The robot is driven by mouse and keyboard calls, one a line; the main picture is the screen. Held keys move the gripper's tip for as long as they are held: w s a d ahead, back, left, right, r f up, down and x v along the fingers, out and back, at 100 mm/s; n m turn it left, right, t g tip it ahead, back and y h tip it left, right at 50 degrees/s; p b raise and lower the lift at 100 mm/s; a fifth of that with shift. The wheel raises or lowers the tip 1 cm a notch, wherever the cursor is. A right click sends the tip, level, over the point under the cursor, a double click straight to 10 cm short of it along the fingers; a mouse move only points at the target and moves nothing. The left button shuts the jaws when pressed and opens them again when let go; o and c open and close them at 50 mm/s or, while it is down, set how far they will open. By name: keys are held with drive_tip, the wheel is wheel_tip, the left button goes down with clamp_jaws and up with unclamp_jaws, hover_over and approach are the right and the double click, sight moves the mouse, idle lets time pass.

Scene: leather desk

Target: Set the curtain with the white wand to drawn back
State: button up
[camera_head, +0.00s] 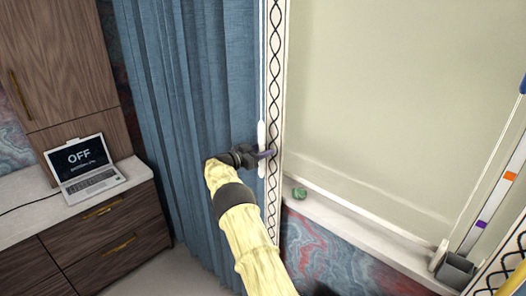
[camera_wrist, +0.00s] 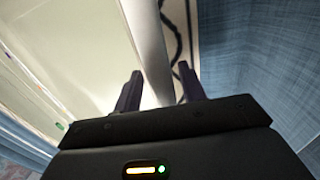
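The blue curtain (camera_head: 190,110) hangs in vertical folds to the left of the patterned window trim. It also shows in the wrist view (camera_wrist: 265,60). The white wand (camera_head: 262,133) hangs upright on a thin cord at the curtain's right edge. In the wrist view the wand (camera_wrist: 148,45) runs down between my two fingers. My gripper (camera_head: 268,154) is at the wand's lower part, in front of the trim. In the wrist view its fingers (camera_wrist: 160,80) stand apart on either side of the wand, with a gap at the right finger. Contact cannot be made out.
A pale window panel (camera_head: 400,90) fills the right, above a white sill (camera_head: 350,215) with a small green object (camera_head: 299,193). A grey holder (camera_head: 455,268) stands at the sill's right end. A laptop (camera_head: 86,167) sits on the wooden cabinet (camera_head: 105,235) at left.

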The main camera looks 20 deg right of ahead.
drive_tip(key=s+a+b, duration=0.3)
drive_tip(key=a+b, duration=0.2)
drive_tip(key=a, duration=1.2)
drive_tip(key=shift+s+a, duration=0.15)
drive_tip(key=shift+a, duration=0.2)
